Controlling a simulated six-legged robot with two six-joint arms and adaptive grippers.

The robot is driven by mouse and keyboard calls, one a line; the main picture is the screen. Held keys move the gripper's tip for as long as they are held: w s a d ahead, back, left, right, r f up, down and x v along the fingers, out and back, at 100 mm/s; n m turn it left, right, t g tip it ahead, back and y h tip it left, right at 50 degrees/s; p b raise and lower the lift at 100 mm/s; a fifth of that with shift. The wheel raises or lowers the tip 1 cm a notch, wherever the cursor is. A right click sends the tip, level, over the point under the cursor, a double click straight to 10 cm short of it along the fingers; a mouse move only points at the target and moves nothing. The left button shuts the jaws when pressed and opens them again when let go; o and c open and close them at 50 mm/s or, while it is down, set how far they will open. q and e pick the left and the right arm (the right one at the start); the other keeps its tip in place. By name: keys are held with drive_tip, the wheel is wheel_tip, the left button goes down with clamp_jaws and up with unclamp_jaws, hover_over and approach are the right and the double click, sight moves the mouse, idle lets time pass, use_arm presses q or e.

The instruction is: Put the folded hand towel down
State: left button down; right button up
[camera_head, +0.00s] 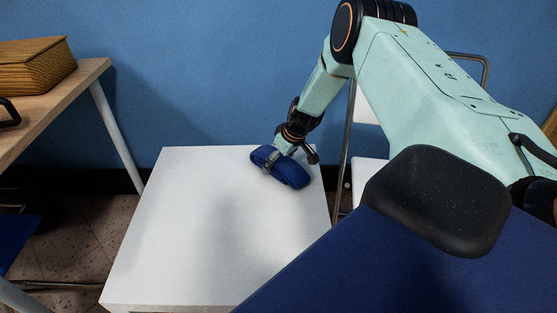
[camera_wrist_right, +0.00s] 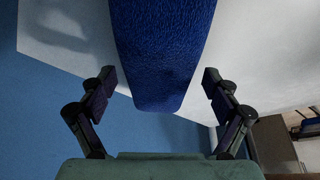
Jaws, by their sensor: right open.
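The folded hand towel (camera_head: 289,173) is dark blue and rests on the white table (camera_head: 190,215) near its far right corner. My right gripper (camera_head: 280,158) is over the towel from behind. In the right wrist view the towel (camera_wrist_right: 163,55) extends between the two fingers of my right gripper (camera_wrist_right: 160,85), which are spread wide with a gap on each side. The fingers do not touch the towel in that view. My left gripper is not seen in either view.
A wooden table with a woven box (camera_head: 35,68) stands at the left. A chair (camera_head: 368,105) with a metal frame is just right of the white table. The blue wall (camera_head: 200,70) is close behind. The left and front of the white table are clear.

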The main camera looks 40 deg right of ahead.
drive_tip(key=p+v, duration=0.7)
drive_tip(key=v, duration=0.2)
drive_tip(key=shift+r+p, duration=0.3)
drive_tip(key=shift+r, duration=0.05)
drive_tip(key=shift+p+v, duration=0.85)
drive_tip(key=shift+v, duration=0.05)
drive_tip(key=shift+s, duration=0.15)
